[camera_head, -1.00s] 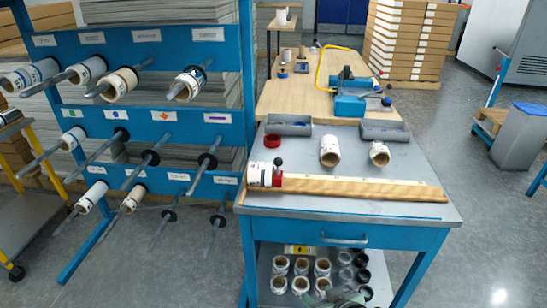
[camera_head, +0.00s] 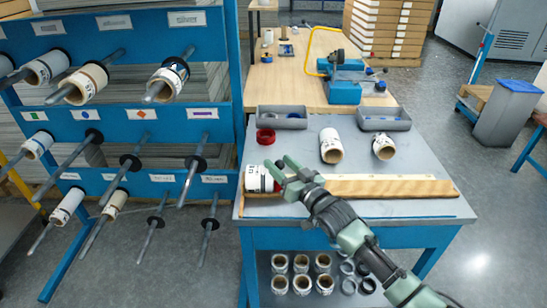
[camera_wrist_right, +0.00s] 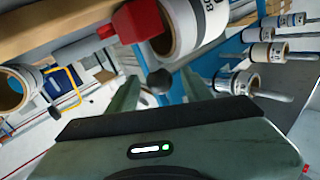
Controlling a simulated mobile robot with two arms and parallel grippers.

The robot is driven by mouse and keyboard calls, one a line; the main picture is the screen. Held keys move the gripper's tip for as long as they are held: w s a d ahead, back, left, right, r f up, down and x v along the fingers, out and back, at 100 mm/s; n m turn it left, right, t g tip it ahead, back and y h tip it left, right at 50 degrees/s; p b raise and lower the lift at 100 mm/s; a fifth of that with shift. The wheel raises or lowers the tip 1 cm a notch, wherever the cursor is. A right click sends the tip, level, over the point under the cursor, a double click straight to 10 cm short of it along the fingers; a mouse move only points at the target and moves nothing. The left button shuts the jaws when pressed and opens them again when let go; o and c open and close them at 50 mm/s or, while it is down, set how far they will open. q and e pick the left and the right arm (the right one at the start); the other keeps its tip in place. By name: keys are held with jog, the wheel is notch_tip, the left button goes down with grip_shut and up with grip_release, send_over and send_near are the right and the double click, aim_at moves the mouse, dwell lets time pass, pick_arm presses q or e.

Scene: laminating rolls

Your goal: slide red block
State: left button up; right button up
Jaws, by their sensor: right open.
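The red block (camera_wrist_right: 137,20) shows at the top of the right wrist view, beside the end of a white roll (camera_wrist_right: 188,28). In the head view the roll (camera_head: 258,178) lies at the left end of a wooden measuring board (camera_head: 400,188), and my right gripper mostly hides the block there. My right gripper (camera_head: 280,164) is over the left part of the board, close to the block and roll. My left gripper is not in view.
A red ring (camera_head: 265,136) and two grey trays (camera_head: 282,117) (camera_head: 384,117) are farther back. A blue rack (camera_head: 150,130) with rods and rolls stands at the left.

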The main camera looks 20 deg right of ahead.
jog(key=x, duration=0.2)
jog(key=shift+w+a+f, duration=0.1)
jog(key=shift+w+a, duration=0.05)
jog(key=shift+w, duration=0.5)
jog(key=c, duration=0.7)
grip_shut()
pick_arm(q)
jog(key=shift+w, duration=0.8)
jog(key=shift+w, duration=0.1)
